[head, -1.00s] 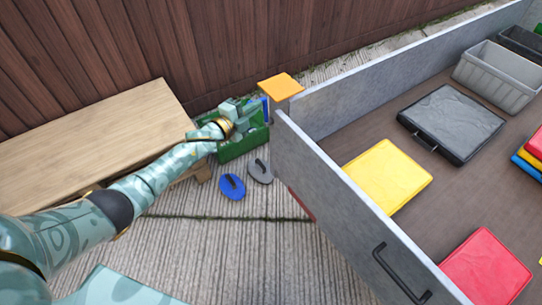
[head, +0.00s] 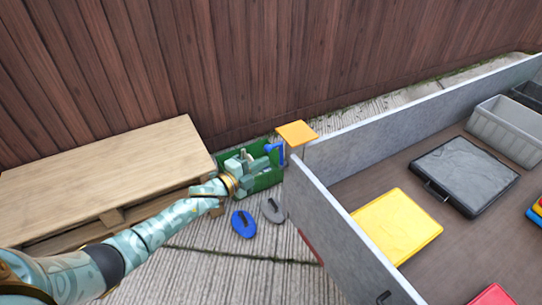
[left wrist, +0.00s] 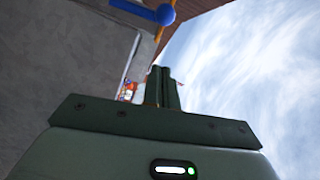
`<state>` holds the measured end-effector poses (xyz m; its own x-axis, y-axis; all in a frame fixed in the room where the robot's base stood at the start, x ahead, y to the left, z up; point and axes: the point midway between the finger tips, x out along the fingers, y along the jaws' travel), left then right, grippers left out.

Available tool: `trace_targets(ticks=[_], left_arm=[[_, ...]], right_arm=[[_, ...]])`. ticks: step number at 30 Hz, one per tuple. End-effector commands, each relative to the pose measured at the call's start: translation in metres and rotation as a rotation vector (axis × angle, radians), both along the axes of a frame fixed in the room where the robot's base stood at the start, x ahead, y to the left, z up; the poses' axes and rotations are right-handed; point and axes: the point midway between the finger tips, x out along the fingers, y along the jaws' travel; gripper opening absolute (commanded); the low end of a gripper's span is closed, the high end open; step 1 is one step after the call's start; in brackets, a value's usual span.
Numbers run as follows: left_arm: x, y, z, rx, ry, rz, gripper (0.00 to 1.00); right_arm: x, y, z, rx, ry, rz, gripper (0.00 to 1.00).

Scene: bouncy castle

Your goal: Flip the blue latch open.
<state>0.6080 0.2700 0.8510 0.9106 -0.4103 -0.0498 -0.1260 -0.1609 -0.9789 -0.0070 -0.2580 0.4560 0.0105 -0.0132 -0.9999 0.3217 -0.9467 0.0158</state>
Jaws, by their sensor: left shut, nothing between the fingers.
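The blue latch (head: 280,150) shows in the head view at the end of the grey panel wall, just below an orange-yellow square cap. In the left wrist view, a blue bar with a round knob (left wrist: 165,14) crosses the top edge against a grey surface. My left gripper (head: 262,164) is just left of the latch and a little lower in the head view, above a green crate. In the left wrist view its dark fingers (left wrist: 163,86) are together and empty, below the knob with a gap in the picture. My right gripper is in neither view.
The green crate (head: 262,183) stands on the paving below my left gripper. A wooden bench (head: 100,175) is at left, before a brown fence. Blue (head: 243,224) and grey (head: 272,210) oval objects lie on the paving. The grey-walled enclosure (head: 345,255) fills the right side.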

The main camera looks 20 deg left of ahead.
Motion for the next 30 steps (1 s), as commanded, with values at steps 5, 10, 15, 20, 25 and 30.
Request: trace_targets(ticks=[5,10,15,20,25,30], left_arm=[[-0.026,0.011,0.004,-0.001,-0.001,-0.001,0.0],[-0.036,0.016,0.004,-0.002,-0.001,-0.002,0.0],[-0.038,0.016,0.003,-0.002,-0.001,-0.002,0.0],[-0.038,0.016,0.003,-0.002,-0.001,-0.002,0.0],[-0.037,0.016,0.003,-0.002,-0.001,-0.002,0.0],[-0.036,0.025,-0.007,-0.062,0.07,0.048,0.0]], right_arm=[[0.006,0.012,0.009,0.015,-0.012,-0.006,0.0],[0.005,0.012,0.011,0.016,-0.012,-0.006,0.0],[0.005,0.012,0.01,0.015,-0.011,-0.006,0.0],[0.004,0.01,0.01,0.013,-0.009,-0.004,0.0],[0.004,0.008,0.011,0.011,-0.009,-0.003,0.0],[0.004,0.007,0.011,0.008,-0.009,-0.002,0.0]])
